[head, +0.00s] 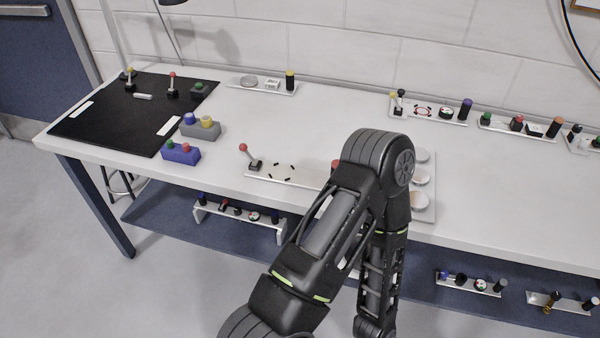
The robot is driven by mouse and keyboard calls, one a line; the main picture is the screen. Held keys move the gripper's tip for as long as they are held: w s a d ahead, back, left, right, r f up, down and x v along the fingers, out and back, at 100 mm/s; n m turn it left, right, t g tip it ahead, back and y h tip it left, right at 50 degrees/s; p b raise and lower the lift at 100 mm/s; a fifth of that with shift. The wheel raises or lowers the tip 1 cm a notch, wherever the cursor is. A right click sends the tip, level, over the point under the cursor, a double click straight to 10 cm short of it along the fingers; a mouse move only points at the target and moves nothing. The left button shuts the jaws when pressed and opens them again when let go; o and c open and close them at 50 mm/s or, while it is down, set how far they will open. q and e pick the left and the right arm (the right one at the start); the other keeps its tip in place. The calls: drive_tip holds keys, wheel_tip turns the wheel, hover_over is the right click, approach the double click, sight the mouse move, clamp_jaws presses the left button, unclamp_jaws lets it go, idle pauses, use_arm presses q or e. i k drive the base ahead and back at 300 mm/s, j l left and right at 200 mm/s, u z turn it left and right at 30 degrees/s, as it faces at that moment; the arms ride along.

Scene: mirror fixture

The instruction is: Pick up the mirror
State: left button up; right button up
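No thing in the head view can be told for sure as the mirror. Several pale round discs (419,177) lie on a white plate (430,212) on the table, just right of my raised arm, which hides part of the plate. A flat grey disc (249,81) lies on a small tray (273,88) at the back left; it may also be a mirror. My one visible arm bends at the middle of the view and its far end runs down out of the picture. Neither gripper shows.
The white table (500,190) is mostly clear at the right. A white strip with a red-knobbed joystick (251,157), a blue button block (181,153), a grey button block (200,127) and a black mat (110,120) are at left. Small fixtures line the back.

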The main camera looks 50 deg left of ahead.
sight(421, 178)
drive_tip(key=i, duration=0.5)
drive_tip(key=u, duration=2.25)
